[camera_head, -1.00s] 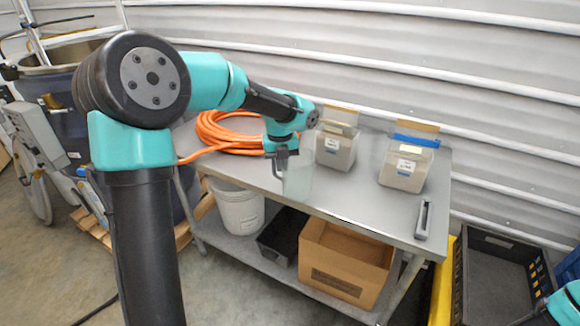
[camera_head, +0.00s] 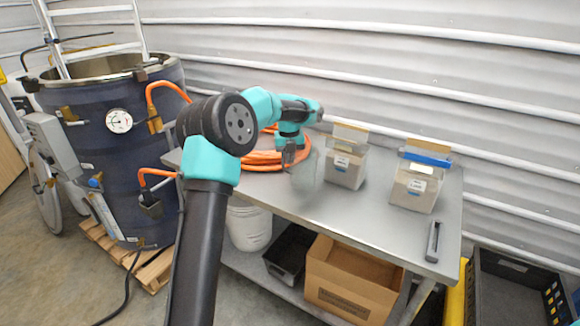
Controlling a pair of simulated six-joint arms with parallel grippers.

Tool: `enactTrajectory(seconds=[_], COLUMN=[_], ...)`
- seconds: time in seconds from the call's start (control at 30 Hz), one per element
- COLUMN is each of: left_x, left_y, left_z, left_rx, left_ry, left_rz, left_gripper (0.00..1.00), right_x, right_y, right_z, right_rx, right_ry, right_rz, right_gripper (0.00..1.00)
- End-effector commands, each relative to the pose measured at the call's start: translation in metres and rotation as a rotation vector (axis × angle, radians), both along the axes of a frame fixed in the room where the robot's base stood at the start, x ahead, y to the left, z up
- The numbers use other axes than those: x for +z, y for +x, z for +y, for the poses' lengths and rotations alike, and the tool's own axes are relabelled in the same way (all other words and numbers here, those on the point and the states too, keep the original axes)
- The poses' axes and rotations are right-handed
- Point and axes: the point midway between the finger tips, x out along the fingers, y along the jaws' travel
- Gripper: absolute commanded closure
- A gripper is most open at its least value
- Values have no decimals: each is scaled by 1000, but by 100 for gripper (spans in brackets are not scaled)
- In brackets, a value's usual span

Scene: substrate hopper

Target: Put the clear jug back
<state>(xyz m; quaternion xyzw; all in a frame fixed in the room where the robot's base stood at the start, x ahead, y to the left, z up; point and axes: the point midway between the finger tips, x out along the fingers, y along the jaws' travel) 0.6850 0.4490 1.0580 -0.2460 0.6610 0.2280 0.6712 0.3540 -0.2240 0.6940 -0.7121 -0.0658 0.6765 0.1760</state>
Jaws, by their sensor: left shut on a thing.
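My left gripper (camera_head: 289,161) is over the left part of the steel table (camera_head: 335,211), in front of the orange hose coil. It points down and is shut on the clear jug (camera_head: 306,172). The jug is faint and see-through, just right of the fingers. I cannot tell whether its base touches the table top. My right gripper is not in view.
An orange hose coil (camera_head: 262,158) lies behind the gripper. Two labelled tubs, one left (camera_head: 346,164) and one right (camera_head: 415,186), and a dark handheld tool (camera_head: 433,241) are on the table. A dark drum (camera_head: 110,140) stands left. The table's front middle is clear.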

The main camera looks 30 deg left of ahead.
Motion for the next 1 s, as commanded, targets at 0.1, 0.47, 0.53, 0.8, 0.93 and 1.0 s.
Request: enactTrajectory(seconds=[0.1,0.47,0.53,0.8,0.93,1.0], left_x=[0,-16,-25,-35,-35,-37], left_y=[1,0,0,0,0,0], left_z=[1,0,0,0,0,0], left_rx=[0,0,0,0,0,0], left_ry=[0,0,0,0,0,0], left_rz=[0,4,4,0,0,0], left_gripper=[100,100,100,100,100,100], right_x=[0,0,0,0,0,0], right_y=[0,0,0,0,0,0], right_z=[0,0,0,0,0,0], right_rx=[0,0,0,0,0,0], right_ry=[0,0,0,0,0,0], right_rz=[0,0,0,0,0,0], right_gripper=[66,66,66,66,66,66])
